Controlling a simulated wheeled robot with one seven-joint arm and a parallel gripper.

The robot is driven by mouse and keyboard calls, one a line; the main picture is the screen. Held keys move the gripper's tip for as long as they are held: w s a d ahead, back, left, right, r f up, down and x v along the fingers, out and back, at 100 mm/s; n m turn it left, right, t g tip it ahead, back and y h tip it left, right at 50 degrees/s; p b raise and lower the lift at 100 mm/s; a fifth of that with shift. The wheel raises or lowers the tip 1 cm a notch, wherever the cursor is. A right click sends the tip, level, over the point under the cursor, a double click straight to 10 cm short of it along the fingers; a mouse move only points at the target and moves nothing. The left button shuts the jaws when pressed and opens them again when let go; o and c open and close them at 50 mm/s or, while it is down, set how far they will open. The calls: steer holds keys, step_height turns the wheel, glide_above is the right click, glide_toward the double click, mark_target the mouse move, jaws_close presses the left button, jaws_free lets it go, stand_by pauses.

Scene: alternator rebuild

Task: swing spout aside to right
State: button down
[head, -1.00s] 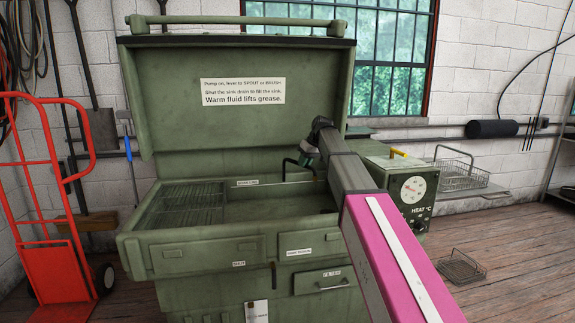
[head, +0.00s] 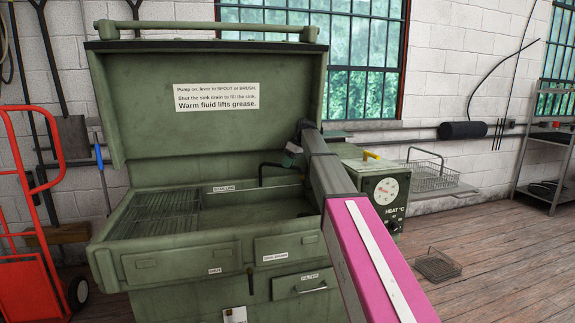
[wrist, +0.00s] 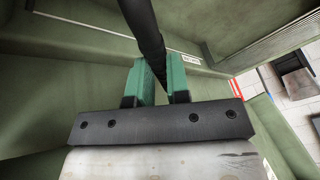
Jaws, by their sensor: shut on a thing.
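The spout is a thin black bent pipe (head: 262,172) rising over the back of the green washer's sink (head: 240,218). Its bend points down at the left in the head view, and its right part runs to my gripper (head: 291,157). In the wrist view the black pipe (wrist: 143,28) passes between the two green fingertips of my gripper (wrist: 160,80), which is shut on it. In the head view my forearm and wrist hide the spout's right end.
The raised lid (head: 200,105) stands behind the sink. A heat control box (head: 386,195) and a wire basket (head: 430,175) are at the right. A red hand truck (head: 35,230) stands at the left. Another basket (head: 437,264) lies on the floor.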

steer(key=c, duration=1.1)
jaws_free()
steer(key=shift+r, duration=0.15)
steer(key=shift+r, duration=0.3)
steer(key=r, duration=0.4)
steer(key=shift+s+a, duration=0.35)
steer(key=shift+a, duration=0.05)
steer(key=s+a+r, duration=0.6)
steer(key=a, duration=0.2)
steer(key=shift+s+a, duration=0.2)
steer(key=shift+s, duration=0.15)
steer(key=shift+r, duration=0.1)
